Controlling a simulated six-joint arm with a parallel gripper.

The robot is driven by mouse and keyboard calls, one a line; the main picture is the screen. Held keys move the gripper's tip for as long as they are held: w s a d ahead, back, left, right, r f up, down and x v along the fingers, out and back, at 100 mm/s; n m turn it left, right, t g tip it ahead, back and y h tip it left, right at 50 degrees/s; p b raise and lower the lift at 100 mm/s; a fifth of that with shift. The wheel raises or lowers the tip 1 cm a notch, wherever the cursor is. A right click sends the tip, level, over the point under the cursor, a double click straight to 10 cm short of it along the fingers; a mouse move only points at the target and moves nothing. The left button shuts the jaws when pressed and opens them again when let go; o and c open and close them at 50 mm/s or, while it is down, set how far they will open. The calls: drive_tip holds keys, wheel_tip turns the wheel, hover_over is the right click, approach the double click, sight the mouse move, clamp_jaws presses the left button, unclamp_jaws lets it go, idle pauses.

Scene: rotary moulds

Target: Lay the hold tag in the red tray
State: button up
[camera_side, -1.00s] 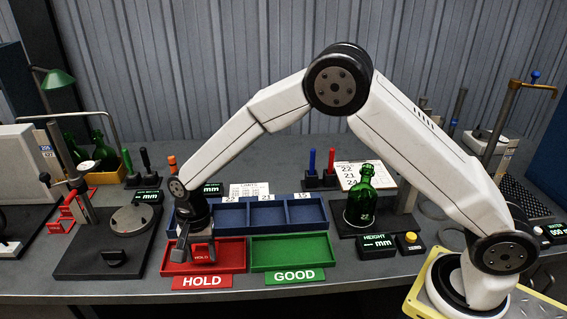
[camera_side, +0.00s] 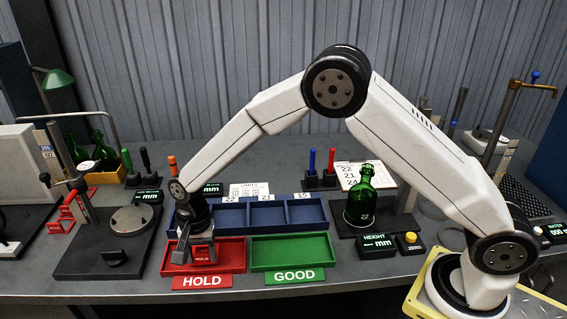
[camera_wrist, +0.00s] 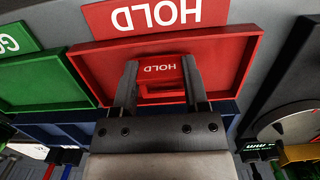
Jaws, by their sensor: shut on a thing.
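The hold tag is a small red piece with white HOLD lettering; it shows in the wrist view (camera_wrist: 160,76) between my fingers, and in the side view (camera_side: 203,259). My gripper (camera_wrist: 159,66) is shut on it; in the side view my gripper (camera_side: 196,252) points down into the red tray. The red tray (camera_side: 236,268), with a HOLD plate on its front, surrounds the tag from above; it also shows in the wrist view (camera_wrist: 85,66). The tag is at or just above the tray floor; I cannot tell if it touches.
The green GOOD tray (camera_side: 290,254) adjoins on the right. A blue compartment tray (camera_side: 265,216) stands just behind. A round dial stand (camera_side: 130,222) is to the left, and a green bottle (camera_side: 363,200) stands on a black base to the right.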

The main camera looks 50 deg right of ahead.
drive_tip(key=shift+f, duration=0.55)
idle(0.4)
drive_tip(key=o, duration=1.3)
drive_tip(key=shift+r, duration=0.1)
drive_tip(key=shift+w+d+r, duration=0.1)
drive_tip(key=shift+r, duration=1.15)
drive_tip(key=shift+w+d+r, duration=0.1)
drive_tip(key=shift+d+r, duration=0.05)
drive_tip(key=shift+r, duration=1.15)
drive_tip(key=shift+w+d+r, duration=0.1)
drive_tip(key=shift+r, duration=1.15)
drive_tip(key=s+d+n+t, duration=0.1)
drive_tip(key=s+d+n, duration=0.2)
drive_tip(key=s+d, duration=0.3)
drive_tip(key=s+d+r+n+t, duration=0.1)
drive_tip(key=s+d+n, duration=0.2)
drive_tip(key=s+d, duration=0.3)
drive_tip(key=s+d+n+t, duration=0.1)
drive_tip(key=s+d+n, duration=0.2)
drive_tip(key=s+d, duration=0.4)
drive_tip(key=shift+s+d+r+h, duration=0.1)
drive_tip(key=shift+d+r+h, duration=0.1)
drive_tip(key=shift+r+h, duration=0.15)
